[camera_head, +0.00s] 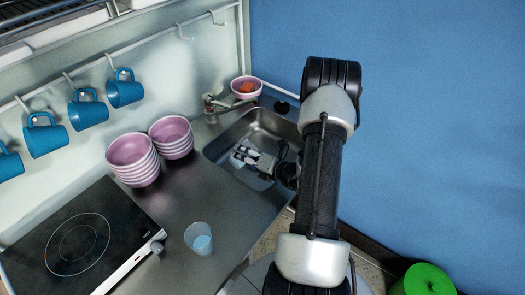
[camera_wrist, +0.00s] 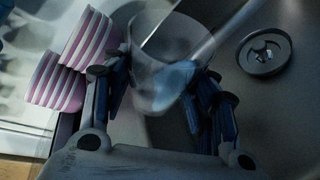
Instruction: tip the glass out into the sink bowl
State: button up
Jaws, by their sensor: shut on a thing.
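My gripper (camera_head: 243,153) is down at the sink bowl (camera_head: 222,147), its fingers pointing left in the head view. In the wrist view my gripper (camera_wrist: 160,100) is shut on a clear glass (camera_wrist: 150,75), a finger on each side. Pale blue shows in the glass's lower right part. In the head view the held glass is hard to make out against the steel. I cannot tell its exact tilt or whether anything is flowing out. A second clear glass (camera_head: 198,240) with pale blue in it stands on the counter.
A tap (camera_head: 212,104) stands at the sink's back left. A pink bowl (camera_head: 245,87) with something orange sits behind the sink. Two stacks of pink striped bowls (camera_head: 133,160) stand left of the sink. A hob (camera_head: 85,240) is front left. The wrist view shows a round drain (camera_wrist: 265,52).

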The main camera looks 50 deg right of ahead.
aim_at(251, 148)
jog(key=shift+d+r+m+t+y+p, duration=0.2)
jog(key=shift+r+m+t+y+p, duration=0.25)
jog(key=shift+r+m, duration=0.45)
dwell(0.9)
jog(key=shift+s+d+r+m+y+p, duration=0.1)
jog(key=shift+d+r+m+y+p, duration=0.05)
jog(key=shift+d+m, duration=0.2)
jog(key=shift+s+d+r+m+y+p, duration=0.1)
jog(key=shift+d+m+p, duration=0.05)
jog(key=shift+d+m, duration=0.2)
dwell(0.7)
jog(key=shift+d+r+m+t+y, duration=0.3)
jog(key=shift+r+m+t, duration=0.2)
jog(key=shift+m, duration=0.4)
dwell(0.7)
jog(key=a+f+n, duration=0.1)
jog(key=a+f+n+g+h+b, duration=0.1)
jog(key=n, duration=0.1)
jog(key=shift+w+a+f, duration=0.1)
jog(key=shift+w+a, duration=0.1)
jog(key=shift+a, duration=0.05)
jog(key=shift+f+n, duration=0.1)
jog(key=shift+n, duration=0.2)
jog(key=shift+d, duration=0.2)
